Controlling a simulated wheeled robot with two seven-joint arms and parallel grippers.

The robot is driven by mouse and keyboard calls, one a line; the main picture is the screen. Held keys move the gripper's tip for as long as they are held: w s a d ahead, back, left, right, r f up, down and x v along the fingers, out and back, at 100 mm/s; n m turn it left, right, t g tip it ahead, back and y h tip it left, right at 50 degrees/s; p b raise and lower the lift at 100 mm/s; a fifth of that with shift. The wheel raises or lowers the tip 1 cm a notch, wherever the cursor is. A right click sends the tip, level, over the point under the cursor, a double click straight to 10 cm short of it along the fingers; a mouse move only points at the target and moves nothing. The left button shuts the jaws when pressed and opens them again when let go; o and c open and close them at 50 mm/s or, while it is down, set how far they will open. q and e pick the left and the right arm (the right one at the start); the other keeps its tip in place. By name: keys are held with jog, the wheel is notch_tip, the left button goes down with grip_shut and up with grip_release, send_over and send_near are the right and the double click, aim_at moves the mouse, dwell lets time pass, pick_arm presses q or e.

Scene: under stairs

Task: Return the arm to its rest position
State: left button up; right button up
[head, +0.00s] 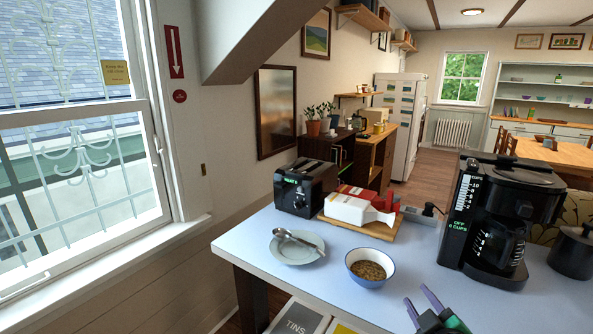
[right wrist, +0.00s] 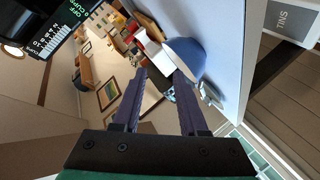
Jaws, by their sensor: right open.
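My right gripper (head: 430,306) shows at the bottom of the head view, near the table's front edge. Its two purple fingers are apart, with nothing seen between them. In the right wrist view the gripper (right wrist: 158,75) is also open, its fingers pointing toward a blue bowl (right wrist: 187,58). In the head view the bowl (head: 369,268) stands on the light blue table (head: 330,295), holding something brown and grainy. The gripper is apart from it, nearer and to the right. My left gripper is not in view.
A plate (head: 290,252) with a metal spoon lies left of the bowl. A dark pot (head: 572,252) is at right. The table's front middle is clear.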

jog(key=s+a+f+m+g+y, duration=0.25)
jog(key=s+f+m+g, duration=0.35)
jog(key=s+f+g, duration=0.95)
jog(key=s+f+t+b, duration=0.1)
jog(key=s+f+b, duration=0.15)
jog(key=f, duration=1.35)
jog(key=s+f+t+b, duration=0.15)
jog(key=s+f, duration=0.25)
jog(key=f, duration=1.1)
jog(key=s+d+f+b, duration=0.2)
jog(key=s+d+f, duration=0.1)
jog(key=s+f, duration=1.3)
jog(key=shift+g+h, duration=0.4)
jog(key=shift+h, duration=0.05)
